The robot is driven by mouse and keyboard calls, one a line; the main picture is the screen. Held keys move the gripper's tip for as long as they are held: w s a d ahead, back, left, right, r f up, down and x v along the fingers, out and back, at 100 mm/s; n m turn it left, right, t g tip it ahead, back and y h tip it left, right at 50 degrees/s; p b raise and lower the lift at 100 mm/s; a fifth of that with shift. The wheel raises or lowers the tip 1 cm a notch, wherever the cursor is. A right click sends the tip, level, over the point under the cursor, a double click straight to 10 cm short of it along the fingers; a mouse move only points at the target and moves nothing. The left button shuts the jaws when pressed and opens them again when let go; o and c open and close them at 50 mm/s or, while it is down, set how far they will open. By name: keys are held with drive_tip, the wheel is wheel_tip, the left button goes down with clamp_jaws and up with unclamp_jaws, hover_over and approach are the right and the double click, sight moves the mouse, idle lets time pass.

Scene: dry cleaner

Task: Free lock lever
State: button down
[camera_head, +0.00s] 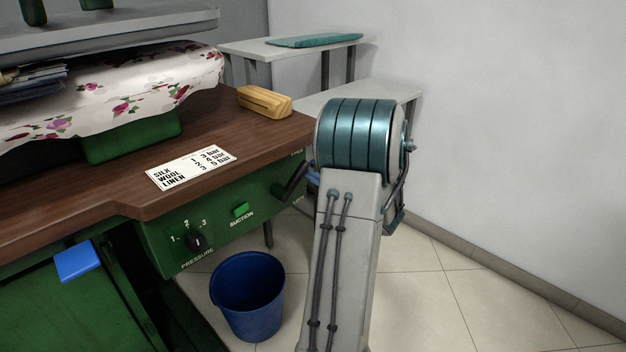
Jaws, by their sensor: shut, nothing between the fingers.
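The black lock lever (296,178) sticks out at the right end of the green front panel (222,229), slanting up to the right. Small lettering stands above and below it, too small to read surely. My arm rises in the foreground, and its teal joint stands just right of the lever. A small blue-grey part of my gripper (313,177) shows between the lever and my arm, close to the lever's upper end. The gripper is shut and holds nothing. The arm hides most of it, and I cannot tell whether it touches the lever.
The panel also has a black pressure knob (198,242) and a green suction button (241,209). On the wooden top lie a label card (191,168) and a wooden block (264,101). A blue bucket (248,296) stands below. Shelves (290,50) stand behind. Floor at right is clear.

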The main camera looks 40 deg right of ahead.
drive_tip(key=s+d+f, duration=0.3)
drive_tip(key=s, duration=0.7)
drive_tip(key=shift+s+f, duration=0.2)
drive_tip(key=shift+s, duration=0.15)
idle(0.4)
